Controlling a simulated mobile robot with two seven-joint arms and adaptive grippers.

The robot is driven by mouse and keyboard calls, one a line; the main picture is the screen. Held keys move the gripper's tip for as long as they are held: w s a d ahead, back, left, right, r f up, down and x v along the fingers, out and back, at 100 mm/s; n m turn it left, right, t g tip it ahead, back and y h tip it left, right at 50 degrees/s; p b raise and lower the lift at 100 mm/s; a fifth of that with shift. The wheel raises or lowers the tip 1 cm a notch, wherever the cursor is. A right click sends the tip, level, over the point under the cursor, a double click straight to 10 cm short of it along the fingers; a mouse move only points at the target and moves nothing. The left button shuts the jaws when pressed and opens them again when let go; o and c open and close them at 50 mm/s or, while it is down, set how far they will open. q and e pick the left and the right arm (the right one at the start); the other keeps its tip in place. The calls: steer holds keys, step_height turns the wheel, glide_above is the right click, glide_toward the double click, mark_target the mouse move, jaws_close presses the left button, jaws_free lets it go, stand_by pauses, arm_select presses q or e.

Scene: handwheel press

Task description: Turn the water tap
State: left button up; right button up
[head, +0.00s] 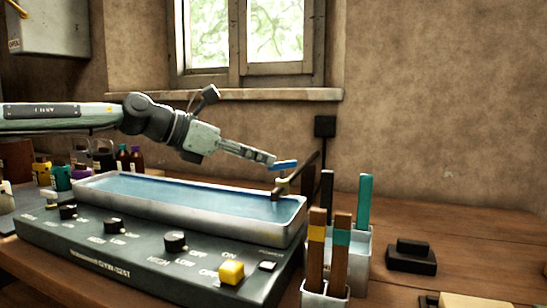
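The water tap (281,188) is a small brass-coloured fitting at the right end of a water-filled metal trough (190,216). A blue lever handle (285,165) sits above it. My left gripper (268,159) comes in from the left over the trough, its fingertips pointing right and slightly down. The tips are right beside the left end of the blue handle; I cannot tell whether they touch it. The fingers look close together from this side, but any gap between them is hidden. My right gripper is not in view.
A dark control panel with knobs and a yellow button (231,272) lies in front of the trough. A black block (411,259) lies further right. Coloured bottles (62,178) stand behind left.

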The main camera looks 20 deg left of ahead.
mark_target(282, 170)
arm_select(q)
steer(key=shift+x, duration=2)
steer(key=shift+w, duration=0.1)
jaws_close()
steer(key=shift+a, duration=0.1)
